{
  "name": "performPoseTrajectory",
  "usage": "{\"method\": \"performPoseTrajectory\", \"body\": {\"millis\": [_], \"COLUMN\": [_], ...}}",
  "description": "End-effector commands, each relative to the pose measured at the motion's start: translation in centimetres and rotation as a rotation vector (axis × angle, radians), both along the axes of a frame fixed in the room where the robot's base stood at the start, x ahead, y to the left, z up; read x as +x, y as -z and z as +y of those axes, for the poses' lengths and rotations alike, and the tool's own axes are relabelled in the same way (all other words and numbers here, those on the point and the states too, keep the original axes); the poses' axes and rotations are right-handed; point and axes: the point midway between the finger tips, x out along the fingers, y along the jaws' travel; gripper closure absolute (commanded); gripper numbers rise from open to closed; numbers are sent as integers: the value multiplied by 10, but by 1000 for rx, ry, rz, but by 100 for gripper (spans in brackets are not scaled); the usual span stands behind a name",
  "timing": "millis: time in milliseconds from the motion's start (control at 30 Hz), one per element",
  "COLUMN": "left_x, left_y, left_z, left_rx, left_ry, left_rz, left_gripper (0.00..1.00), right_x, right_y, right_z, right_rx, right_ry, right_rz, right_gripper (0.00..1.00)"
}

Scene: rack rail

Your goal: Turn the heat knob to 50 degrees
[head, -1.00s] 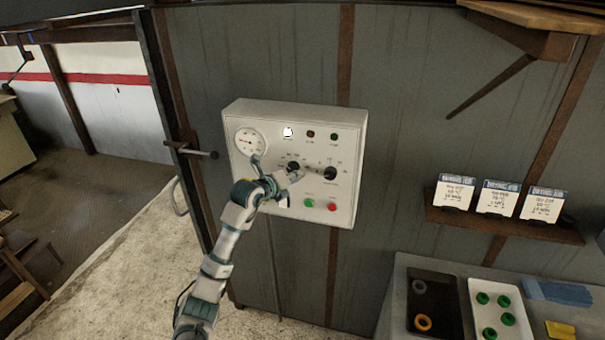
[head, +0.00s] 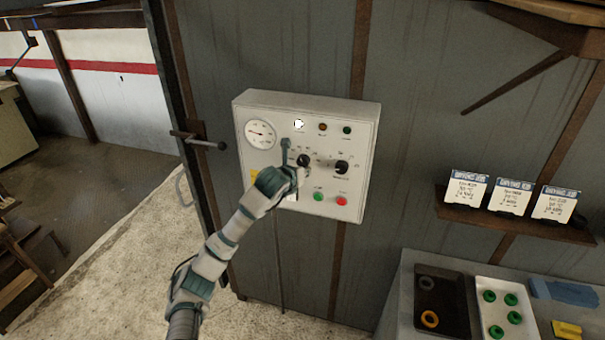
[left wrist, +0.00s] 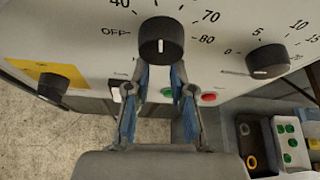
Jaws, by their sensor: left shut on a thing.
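The heat knob (head: 304,159) is a black dial on the white control box (head: 364,130). The knob (left wrist: 160,38) also shows in the left wrist view, with OFF at its left, 40 at upper left, and 70 and 80 at its right. A white line shows on its face; I cannot read its setting. My left gripper (head: 294,163) is at the knob. In the left wrist view my left gripper (left wrist: 160,72) has its fingertips on either side of the knob's lower part, shut on it. My right gripper is not in view.
A second black knob (head: 341,167) sits to the right, above green (head: 318,196) and red (head: 341,200) buttons. A round gauge (head: 260,134) is at upper left. A lever handle (head: 207,143) juts out left of the box. A shelf with cards (head: 510,222) is at right.

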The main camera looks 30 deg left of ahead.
Motion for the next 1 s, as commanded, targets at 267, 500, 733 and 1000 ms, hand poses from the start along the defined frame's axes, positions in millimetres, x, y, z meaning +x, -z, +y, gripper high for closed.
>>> {"method": "performPoseTrajectory", "body": {"millis": [267, 500, 733, 1000], "left_x": [0, 0, 0, -3], "left_y": [-41, -41, -36, -34], "left_z": [8, 7, 5, 2], "left_rx": [25, 25, 22, 22], "left_ry": [-15, -15, -12, -11], "left_rz": [-85, -86, -77, -71], "left_gripper": [100, 72, 33, 33], "right_x": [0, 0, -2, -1], "right_y": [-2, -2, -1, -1], "right_z": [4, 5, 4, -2], "right_rx": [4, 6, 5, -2], "right_ry": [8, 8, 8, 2], "right_rz": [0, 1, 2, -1], "right_gripper": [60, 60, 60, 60]}}
